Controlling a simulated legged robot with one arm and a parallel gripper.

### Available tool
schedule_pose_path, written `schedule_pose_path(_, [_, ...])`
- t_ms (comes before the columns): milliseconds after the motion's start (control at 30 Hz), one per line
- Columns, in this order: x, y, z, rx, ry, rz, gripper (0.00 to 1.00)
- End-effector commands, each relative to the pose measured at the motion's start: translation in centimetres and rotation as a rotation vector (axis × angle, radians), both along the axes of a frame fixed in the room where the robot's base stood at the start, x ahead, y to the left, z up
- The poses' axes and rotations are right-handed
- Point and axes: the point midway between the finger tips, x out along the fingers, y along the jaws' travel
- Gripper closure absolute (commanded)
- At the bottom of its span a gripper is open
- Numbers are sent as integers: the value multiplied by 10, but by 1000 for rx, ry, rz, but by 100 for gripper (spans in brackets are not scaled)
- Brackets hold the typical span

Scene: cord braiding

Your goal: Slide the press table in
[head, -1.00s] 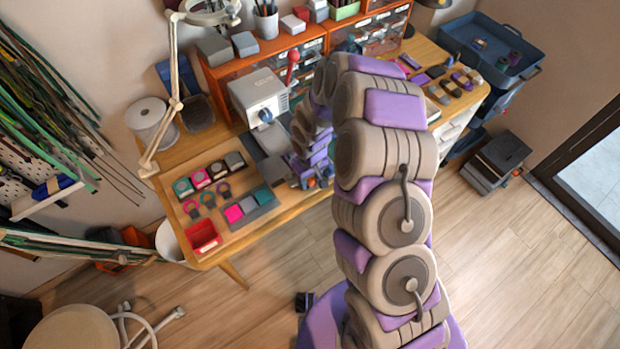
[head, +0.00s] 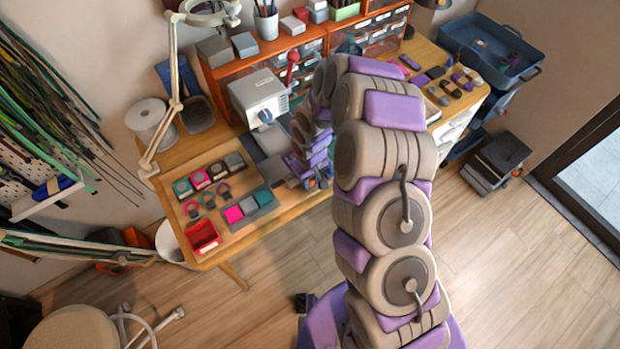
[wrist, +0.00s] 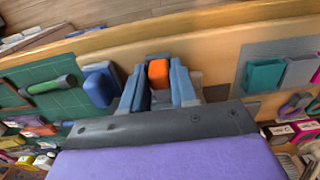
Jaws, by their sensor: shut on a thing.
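The grey press (head: 258,98) with a red-knobbed lever (head: 292,60) stands on the wooden bench. Its grey table (head: 276,168) extends from its base toward the bench's front edge. My gripper (head: 314,183) is at the front end of that table, partly hidden by my arm in the head view. In the wrist view my gripper (wrist: 157,88) has its two blue fingers on either side of an orange grip (wrist: 158,73) and is shut on it. Grey plate shows beside and under the fingers. How far the table sits under the press is hard to tell.
A green mat (wrist: 40,85) with a green-handled tool (wrist: 52,86) and a blue block (wrist: 99,84) lie left of the fingers in the wrist view. A grey tray (head: 262,208) with coloured blocks and a red bin (head: 202,236) are on the bench's left part.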

Motion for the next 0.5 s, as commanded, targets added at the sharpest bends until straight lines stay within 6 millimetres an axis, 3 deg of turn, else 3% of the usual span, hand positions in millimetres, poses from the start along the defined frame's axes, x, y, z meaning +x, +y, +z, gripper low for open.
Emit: schedule_pose_path(500, [38,26,0,-2,-3,0,100])
